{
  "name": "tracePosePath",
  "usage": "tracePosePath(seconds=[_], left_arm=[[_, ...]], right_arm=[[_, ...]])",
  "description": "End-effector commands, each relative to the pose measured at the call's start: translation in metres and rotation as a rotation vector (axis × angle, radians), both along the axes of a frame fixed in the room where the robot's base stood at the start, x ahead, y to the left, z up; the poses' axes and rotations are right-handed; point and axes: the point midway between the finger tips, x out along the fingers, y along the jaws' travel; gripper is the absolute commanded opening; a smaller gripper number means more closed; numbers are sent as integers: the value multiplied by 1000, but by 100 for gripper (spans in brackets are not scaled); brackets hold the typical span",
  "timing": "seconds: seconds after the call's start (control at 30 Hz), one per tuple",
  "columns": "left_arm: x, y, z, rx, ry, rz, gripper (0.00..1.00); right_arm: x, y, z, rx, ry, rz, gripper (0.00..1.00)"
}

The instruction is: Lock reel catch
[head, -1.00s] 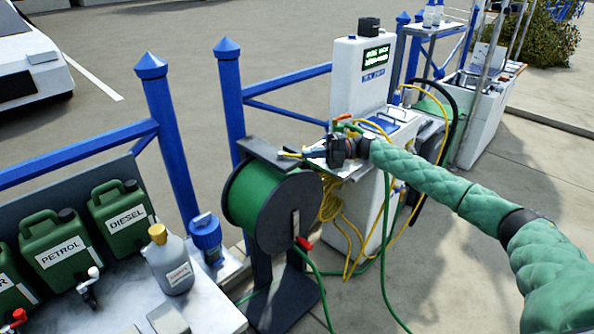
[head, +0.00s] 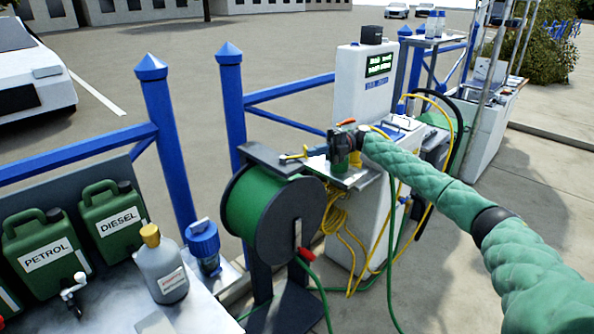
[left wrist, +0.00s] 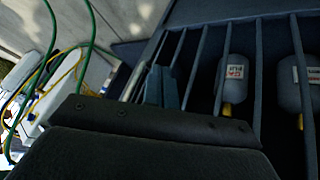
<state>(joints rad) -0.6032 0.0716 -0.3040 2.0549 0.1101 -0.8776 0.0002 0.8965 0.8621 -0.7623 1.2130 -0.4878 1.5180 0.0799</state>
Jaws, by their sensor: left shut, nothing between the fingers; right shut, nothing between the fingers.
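The hose reel, a green drum with a dark round side plate (head: 292,222), stands on a dark post left of the middle in the head view. A dark bracket (head: 268,158) crosses its top. A small yellow piece (head: 291,156) shows at the bracket's right end; it may be the catch, but I cannot tell its position. My right gripper (head: 308,153) is shut and empty, its tips close to the yellow piece; whether they touch is unclear. My left gripper (left wrist: 163,86) is shut and empty in the left wrist view, before a barred cage.
A worktop (head: 110,305) with green fuel cans (head: 112,218) and a grey bottle (head: 164,265) is at left. Blue posts (head: 166,140) stand behind the reel. A white pump cabinet (head: 362,90) with yellow and green hoses is beyond. Grey gas bottles (left wrist: 238,72) stand in the cage.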

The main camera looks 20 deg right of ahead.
Motion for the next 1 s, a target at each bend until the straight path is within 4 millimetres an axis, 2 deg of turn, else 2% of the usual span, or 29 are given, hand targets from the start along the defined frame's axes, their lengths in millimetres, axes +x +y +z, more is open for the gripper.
tracePosePath(seconds=[0.13,0.67,0.87,0.97,1.0], left_arm=[[0,0,-7,-1,-7,2,0],[-2,0,-9,-2,-6,2,0],[0,-1,-18,-6,-26,8,0],[-1,0,-42,-3,-31,13,0],[-2,0,-45,-4,-35,15,0]], right_arm=[[0,-2,0,0,0,-3,0],[0,-3,2,0,0,-3,0],[1,-3,23,-1,-3,-4,0],[1,-3,42,-1,-4,-4,0],[-7,-9,44,-2,0,-6,0]])
